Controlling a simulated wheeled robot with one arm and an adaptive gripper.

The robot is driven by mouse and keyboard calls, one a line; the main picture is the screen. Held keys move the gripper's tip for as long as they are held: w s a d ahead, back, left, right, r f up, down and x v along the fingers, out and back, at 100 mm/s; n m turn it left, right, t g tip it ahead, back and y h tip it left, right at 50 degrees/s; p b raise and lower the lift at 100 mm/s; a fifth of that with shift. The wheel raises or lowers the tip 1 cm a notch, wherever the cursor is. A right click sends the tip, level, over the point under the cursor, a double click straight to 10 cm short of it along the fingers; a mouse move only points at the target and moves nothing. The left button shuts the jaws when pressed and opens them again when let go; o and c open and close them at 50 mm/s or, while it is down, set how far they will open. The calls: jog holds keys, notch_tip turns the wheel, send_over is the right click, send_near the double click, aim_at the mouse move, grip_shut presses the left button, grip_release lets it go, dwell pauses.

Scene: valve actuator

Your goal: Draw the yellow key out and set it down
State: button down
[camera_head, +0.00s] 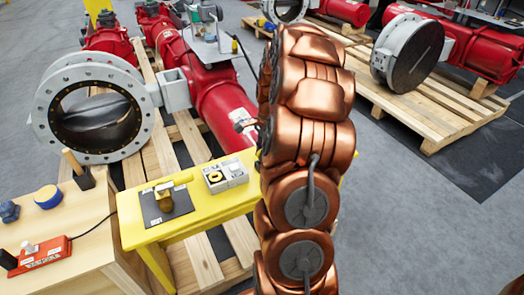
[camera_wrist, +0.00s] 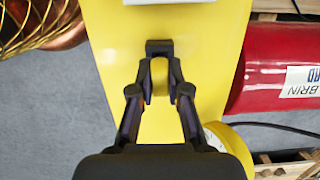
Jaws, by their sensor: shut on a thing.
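In the wrist view my gripper (camera_wrist: 160,88) is shut on a small yellow piece between its dark fingertips, which I take to be the yellow key (camera_wrist: 159,80). Its outline blends with the yellow table (camera_wrist: 115,60) behind it. I cannot tell how high it is held. In the head view the gripper and key are hidden behind my copper arm. A grey box (camera_head: 226,174) with a yellow ring on its top stands on the yellow table (camera_head: 148,233), left of my arm.
A black plate (camera_head: 150,213) with a brass-coloured piece lies on the table's left part. A wooden bench (camera_head: 80,236) with a red box (camera_head: 40,254) stands further left. A red cylinder (camera_wrist: 270,70) lies close beside the table. Flanged valves on pallets stand behind.

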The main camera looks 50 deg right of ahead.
jog(key=shift+f, duration=0.7)
jog(key=c, duration=1.1)
grip_release()
jog(key=shift+o, duration=0.2)
notch_tip(320, 180, up, 12)
jog(key=d, duration=0.1)
jog(key=shift+s+d, duration=0.25)
jog(key=shift+d, duration=0.1)
